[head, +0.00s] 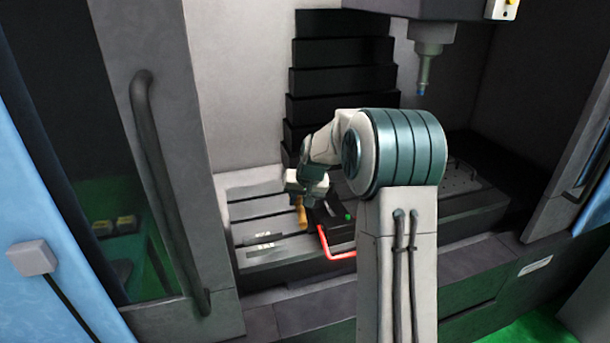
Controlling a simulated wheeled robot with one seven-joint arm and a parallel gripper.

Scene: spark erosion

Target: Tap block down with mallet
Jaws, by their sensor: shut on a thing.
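My gripper (308,193) is in the head view, inside the machine and low over the slotted table. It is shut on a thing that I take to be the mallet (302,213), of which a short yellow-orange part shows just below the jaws. Whether that part touches anything underneath is too small to tell. A dark vise-like fixture (325,219) with a red bent handle (338,255) sits just right of the gripper. I cannot make out the block clearly; the gripper and my arm hide part of this area.
The grey slotted table (250,208) has free room at left, apart from small pale pieces (264,246). A spindle (424,75) hangs at upper right. A door with a dark handle (160,180) stands at left. Black stepped covers (340,55) rise behind.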

